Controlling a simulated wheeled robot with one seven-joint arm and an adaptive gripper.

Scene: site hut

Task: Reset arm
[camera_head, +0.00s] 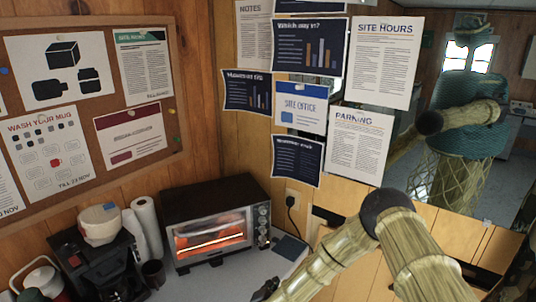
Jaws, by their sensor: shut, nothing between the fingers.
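My arm comes in from the lower right, bends at a dark elbow joint and reaches down to the left in front of the worktop. My gripper (264,290) shows only as a small dark part at the bottom edge, at the end of the forearm. It is shut and holds nothing. The rest of it is cut off by the frame. No object touches the part that shows.
A toaster oven (214,226) with a glowing inside stands on the worktop (226,281), with a dark mug (153,273), paper rolls (147,220) and a black coffee machine (98,262) to its left. A mirror (398,178) reflects my body.

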